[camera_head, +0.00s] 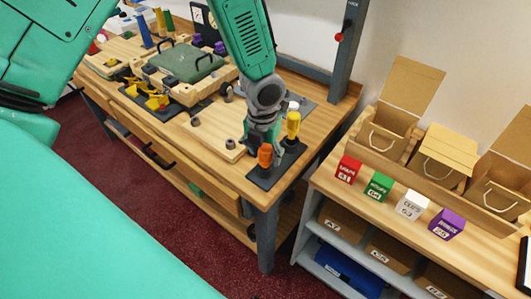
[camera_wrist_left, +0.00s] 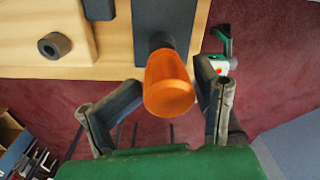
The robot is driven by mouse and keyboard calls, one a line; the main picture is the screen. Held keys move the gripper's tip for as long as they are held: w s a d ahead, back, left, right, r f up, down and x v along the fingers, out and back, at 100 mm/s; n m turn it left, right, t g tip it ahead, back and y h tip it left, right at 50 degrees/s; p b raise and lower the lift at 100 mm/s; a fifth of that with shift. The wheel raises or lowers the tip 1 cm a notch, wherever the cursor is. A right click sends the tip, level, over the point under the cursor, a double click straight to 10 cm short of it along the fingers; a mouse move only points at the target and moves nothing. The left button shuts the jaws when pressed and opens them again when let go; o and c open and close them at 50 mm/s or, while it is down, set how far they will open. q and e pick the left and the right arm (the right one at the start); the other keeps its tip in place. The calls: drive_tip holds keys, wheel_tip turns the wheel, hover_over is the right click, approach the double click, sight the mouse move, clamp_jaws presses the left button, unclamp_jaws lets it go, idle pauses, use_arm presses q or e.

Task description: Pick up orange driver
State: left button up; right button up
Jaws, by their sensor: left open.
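The orange driver (camera_head: 265,155) stands handle up in a dark holder (camera_head: 285,167) at the near right corner of the workbench. In the left wrist view its orange handle (camera_wrist_left: 168,85) points toward the camera, between the two fingers. My left gripper (camera_head: 262,138) is over the corner, right at the driver, and partly covers it in the head view. In the left wrist view the left gripper (camera_wrist_left: 168,98) is open, with a finger on each side of the handle. Whether a finger touches it, I cannot tell. My right gripper is in neither view.
A yellow-handled driver (camera_head: 293,122) stands just behind the orange one in the holder. A green case (camera_head: 185,62) and more tools lie farther left on the bench. A grey post (camera_head: 348,45) rises behind. A side counter at right carries coloured blocks (camera_head: 380,185) and open cardboard boxes.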

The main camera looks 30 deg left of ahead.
use_arm(q)
drive_tip(key=shift+w+a+f, duration=0.2)
drive_tip(key=shift+a+f, duration=0.15)
drive_tip(key=shift+f, duration=0.3)
drive_tip(key=shift+w+a+f, duration=0.1)
drive_tip(key=shift+a+f, duration=0.05)
drive_tip(key=shift+d, duration=0.3)
drive_tip(key=shift+d+r, duration=0.25)
drive_tip(key=shift+d, duration=0.1)
drive_tip(key=c, duration=0.4)
drive_tip(key=shift+s+d+r, duration=0.1)
drive_tip(key=shift+s+d, duration=0.1)
drive_tip(key=shift+d, duration=0.1)
drive_tip(key=c, duration=0.7)
drive_tip(key=shift+d, duration=0.15)
drive_tip(key=shift+c, duration=0.5)
drive_tip(key=shift+a, duration=0.2)
clamp_jaws()
drive_tip(key=shift+a, duration=0.4)
drive_tip(key=shift+w+r, duration=0.1)
drive_tip(key=shift+r, duration=0.05)
drive_tip(key=r, duration=0.9)
drive_tip(key=shift+d, duration=0.25)
drive_tip(key=shift+a+r, duration=0.1)
drive_tip(key=shift+r, duration=0.1)
drive_tip(key=shift+a, duration=0.2)
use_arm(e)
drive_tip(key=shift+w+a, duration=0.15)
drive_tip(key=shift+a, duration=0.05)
